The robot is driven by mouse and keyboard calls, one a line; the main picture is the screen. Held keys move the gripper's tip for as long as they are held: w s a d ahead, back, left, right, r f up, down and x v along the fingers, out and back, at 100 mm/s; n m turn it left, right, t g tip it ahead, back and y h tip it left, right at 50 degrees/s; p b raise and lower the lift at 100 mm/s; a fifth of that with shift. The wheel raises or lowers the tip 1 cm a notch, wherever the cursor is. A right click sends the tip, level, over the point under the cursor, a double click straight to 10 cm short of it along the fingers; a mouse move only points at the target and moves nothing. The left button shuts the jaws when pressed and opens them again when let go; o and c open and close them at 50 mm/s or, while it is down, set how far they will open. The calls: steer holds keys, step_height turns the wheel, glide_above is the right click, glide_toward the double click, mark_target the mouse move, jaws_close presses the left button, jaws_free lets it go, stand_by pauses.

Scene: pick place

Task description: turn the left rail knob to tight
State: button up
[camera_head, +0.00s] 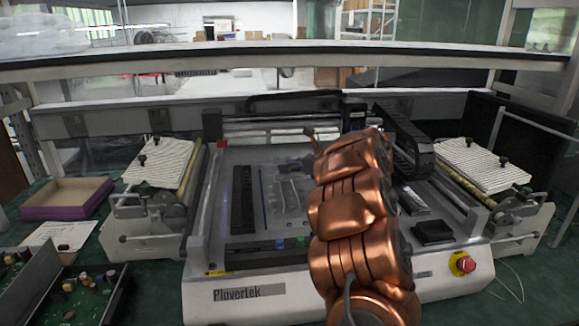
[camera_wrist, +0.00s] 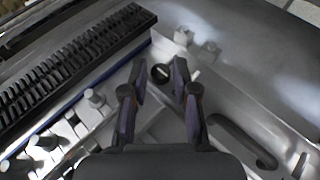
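In the wrist view my gripper (camera_wrist: 160,82) points down at the machine with its two dark fingers apart. A small round dark knob with a pale slot mark (camera_wrist: 162,73) shows in the gap between the fingertips. I cannot tell whether the fingers touch it, how high they are above it, or whether it is the left rail knob. Its tight or loose marking is not readable. In the head view my copper arm reaches over the bed of the Plovertek machine (camera_head: 249,294); the arm hides most of the gripper and the spot below it.
A red stop button (camera_head: 466,265) is at front right. A purple-sided box (camera_head: 66,198) stands left.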

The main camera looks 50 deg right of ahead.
jaws_close()
